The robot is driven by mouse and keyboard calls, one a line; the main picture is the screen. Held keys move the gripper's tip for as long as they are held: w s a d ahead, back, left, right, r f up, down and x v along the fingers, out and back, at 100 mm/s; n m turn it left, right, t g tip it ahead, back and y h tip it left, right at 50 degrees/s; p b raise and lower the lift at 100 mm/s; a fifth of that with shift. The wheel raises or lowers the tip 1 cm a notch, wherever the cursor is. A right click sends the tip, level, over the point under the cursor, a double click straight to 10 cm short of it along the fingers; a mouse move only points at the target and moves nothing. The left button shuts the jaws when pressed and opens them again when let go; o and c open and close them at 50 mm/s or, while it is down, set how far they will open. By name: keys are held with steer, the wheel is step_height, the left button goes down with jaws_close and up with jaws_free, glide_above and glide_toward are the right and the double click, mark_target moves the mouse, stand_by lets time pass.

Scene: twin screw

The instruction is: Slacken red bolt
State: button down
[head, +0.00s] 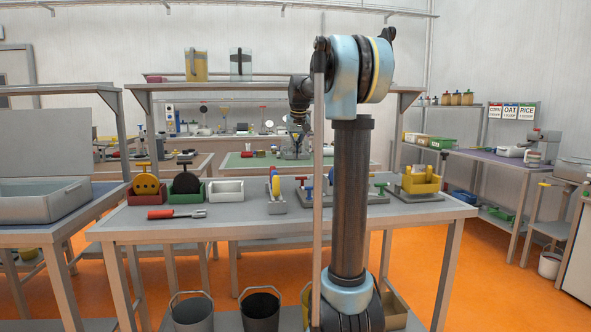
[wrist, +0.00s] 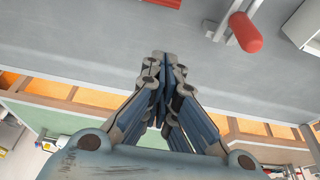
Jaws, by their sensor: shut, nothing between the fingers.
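The red bolt (head: 309,191), a small upright T-shaped piece, stands on a grey plate at the middle of the workbench in the head view. A blue piece (head: 331,176) stands just right of it, partly beside my arm. My gripper (head: 295,150) hangs behind and above the bolt, apart from it, small and hard to make out there. In the wrist view my gripper (wrist: 164,60) is shut and empty, its fingertips together over the bench's far edge. A red rounded piece (wrist: 246,32) beside grey strips shows at the top right there; I cannot tell if it is the bolt.
My arm hides part of the bench.

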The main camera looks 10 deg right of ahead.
mark_target(302, 183)
steer(key=x, duration=0.9)
steer(key=shift+w+f, duration=0.1)
steer(key=shift+f, duration=0.25)
steer(key=shift+s+r, duration=0.2)
steer(key=shift+s, duration=0.75)
steer(key=shift+s+r, duration=0.2)
steer(key=shift+s, duration=0.85)
steer(key=shift+a, duration=0.25)
steer(key=shift+d, duration=0.1)
steer(key=shift+d+n, duration=0.1)
steer(key=shift+n, duration=0.2)
